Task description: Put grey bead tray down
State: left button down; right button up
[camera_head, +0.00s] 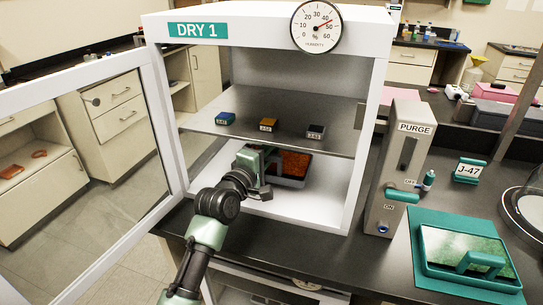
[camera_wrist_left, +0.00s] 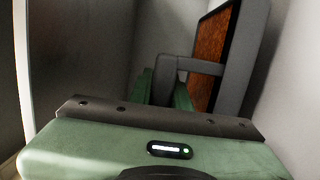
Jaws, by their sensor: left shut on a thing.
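The grey bead tray (camera_head: 292,183), filled with orange-brown beads, is inside the lower compartment of the DRY 1 cabinet (camera_head: 345,170), below the middle shelf. The shelf partly hides it. My left gripper (camera_head: 263,160) reaches in through the open front, at the tray's left side. In the left wrist view, its green fingers (camera_wrist_left: 166,90) are shut on the tray's grey handle, and the tray (camera_wrist_left: 244,62) stands to the right of the fingers. I cannot tell whether the tray touches the cabinet floor. My right gripper is not in view.
The middle shelf (camera_head: 285,108) holds blue, orange and dark small blocks close above my arm. The glass door (camera_head: 85,175) stands open on the left. A PURGE box (camera_head: 397,165) and a green tray (camera_head: 468,258) stand on the bench at right. The compartment floor's front (camera_head: 300,208) is clear.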

pick_arm(q)
jog(key=shift+f, duration=1)
jog(key=shift+f, duration=0.1)
jog(key=c, duration=1.3)
grip_release()
jog(key=shift+f, duration=0.1)
jog(key=shift+r, duration=0.25)
jog(key=shift+s+a+f, duration=0.15)
jog(key=shift+s+a, duration=0.1)
jog(key=shift+s, duration=0.1)
jog(key=v, duration=1.1)
jog(key=shift+s, duration=0.15)
